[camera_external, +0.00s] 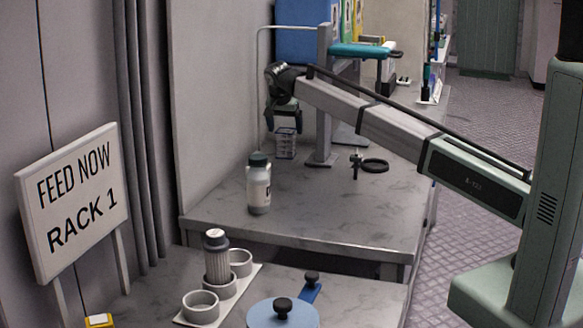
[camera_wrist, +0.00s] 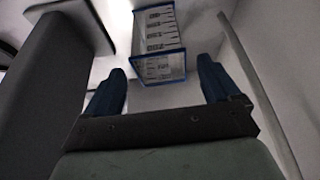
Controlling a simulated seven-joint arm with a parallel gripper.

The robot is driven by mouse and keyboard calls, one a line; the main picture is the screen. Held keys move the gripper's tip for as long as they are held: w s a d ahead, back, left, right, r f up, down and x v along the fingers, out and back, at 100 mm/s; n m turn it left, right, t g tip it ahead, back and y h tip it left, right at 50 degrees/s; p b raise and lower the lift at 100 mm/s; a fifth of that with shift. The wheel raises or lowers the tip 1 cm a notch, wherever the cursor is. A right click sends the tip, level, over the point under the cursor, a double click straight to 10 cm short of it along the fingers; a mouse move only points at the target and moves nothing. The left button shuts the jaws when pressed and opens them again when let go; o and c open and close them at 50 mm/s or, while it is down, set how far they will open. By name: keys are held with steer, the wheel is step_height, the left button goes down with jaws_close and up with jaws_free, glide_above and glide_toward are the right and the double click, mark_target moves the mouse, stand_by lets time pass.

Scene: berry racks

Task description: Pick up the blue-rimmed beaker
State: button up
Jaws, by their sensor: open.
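The blue-rimmed beaker (camera_wrist: 158,42) is clear, with dark graduation marks and blue edging. In the wrist view it lies just ahead of my fingertips, roughly centred between them. In the external view a small clear vessel, which looks like the same beaker (camera_external: 286,144), shows directly below my gripper (camera_external: 284,122), near the grey post. My gripper points down there, and its two dark blue fingers stand apart in the wrist view (camera_wrist: 161,72). Nothing is gripped. I cannot tell how far the fingertips are from the rim.
A grey upright post (camera_external: 323,115) stands close right of the beaker. A white bottle with a dark green cap (camera_external: 259,188) stands in front on the left. A black ring clamp (camera_external: 374,166) lies to the right. The bench front (camera_external: 340,220) is clear.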

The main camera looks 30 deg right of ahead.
mark_target(287, 137)
steer(key=shift+x, duration=2.75)
steer(key=shift+c, duration=0.3)
steer(key=c, duration=1)
